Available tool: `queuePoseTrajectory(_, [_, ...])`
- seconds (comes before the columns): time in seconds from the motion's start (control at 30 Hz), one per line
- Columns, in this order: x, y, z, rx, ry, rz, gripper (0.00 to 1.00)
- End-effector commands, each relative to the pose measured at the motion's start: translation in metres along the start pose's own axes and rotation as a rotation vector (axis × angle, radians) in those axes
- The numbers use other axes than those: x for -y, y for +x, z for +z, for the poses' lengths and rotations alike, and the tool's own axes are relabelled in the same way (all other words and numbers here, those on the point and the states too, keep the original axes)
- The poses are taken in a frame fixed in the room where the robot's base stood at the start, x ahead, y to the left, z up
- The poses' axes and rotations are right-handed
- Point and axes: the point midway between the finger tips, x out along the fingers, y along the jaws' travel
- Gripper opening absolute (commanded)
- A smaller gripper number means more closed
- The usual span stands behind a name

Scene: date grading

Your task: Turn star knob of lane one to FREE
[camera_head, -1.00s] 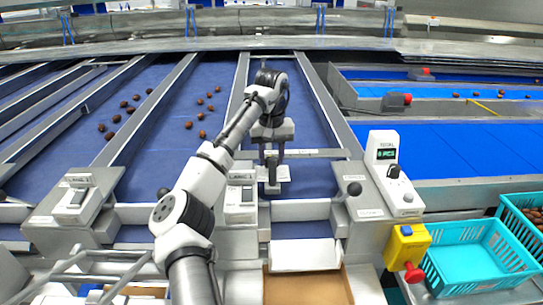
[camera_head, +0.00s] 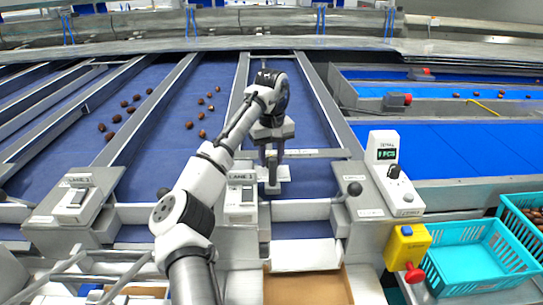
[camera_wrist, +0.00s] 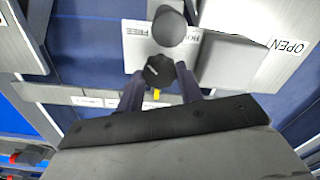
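The black star knob (camera_wrist: 159,71) with a white mark sits on a light plate (camera_wrist: 140,40) in the wrist view. The plate's label reads FREE, upside down; a second word beside it is partly hidden by a grey rounded post (camera_wrist: 170,27). My gripper (camera_wrist: 160,78) has its two dark fingers on either side of the knob, with no clear gap, so it looks shut on it. In the head view my gripper (camera_head: 271,178) reaches down over the plate at the lane's near end; the knob is hard to make out there. The LANE 1 box (camera_head: 241,200) stands just left.
An OPEN label (camera_wrist: 287,47) shows at right in the wrist view. Right are a counter display (camera_head: 386,154), a yellow box with red button (camera_head: 407,245) and a turquoise crate (camera_head: 437,275). Dates (camera_head: 201,134) lie on the neighbouring belt.

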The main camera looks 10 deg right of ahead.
Motion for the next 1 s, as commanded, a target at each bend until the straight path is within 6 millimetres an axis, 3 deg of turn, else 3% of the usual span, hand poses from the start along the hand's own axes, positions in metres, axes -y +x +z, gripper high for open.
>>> queuePoseTrajectory(0.07, [0.000,-0.001,-0.001,-0.002,-0.002,0.001,0.45])
queuePoseTrajectory(0.47, [0.000,-0.007,-0.001,-0.004,-0.001,-0.001,0.45])
queuePoseTrajectory(0.63, [0.001,-0.032,-0.001,-0.007,-0.002,-0.001,0.45])
queuePoseTrajectory(1.0, [0.000,-0.106,0.000,-0.005,-0.003,-0.001,0.45])
